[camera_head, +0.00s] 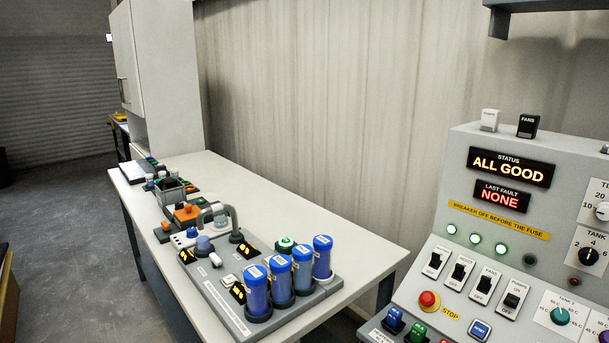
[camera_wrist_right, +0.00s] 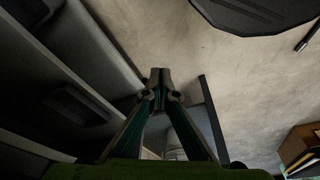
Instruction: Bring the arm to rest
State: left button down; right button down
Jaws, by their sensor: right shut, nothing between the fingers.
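My right gripper (camera_wrist_right: 160,82) shows in the right wrist view, with its two fingers meeting at the tips. It is shut with nothing between the fingers. Pale floor and grey panels lie beyond it, and no object touches the fingertips. Neither gripper shows in the head view, and my left gripper is in no view. The control panel (camera_head: 462,143) stands at the right of the head view. Its status display (camera_head: 509,166) reads "ALL GOOD" and the fault display (camera_head: 501,196) reads "NONE".
A long white table (camera_head: 262,188) carries several blue-capped cylinders (camera_head: 257,292) on a grey base, with small devices farther back. A tall white cabinet (camera_head: 168,70) stands at the far end. Grey floor (camera_head: 70,230) is open at the left. A dark round object (camera_wrist_right: 255,12) shows in the wrist view.

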jog(key=s+d+f+g, duration=0.1)
jog(key=s+d+f, duration=0.2)
jog(key=s+f, duration=1.5)
jog(key=shift+f, duration=0.3)
jog(key=shift+s+d, duration=0.1)
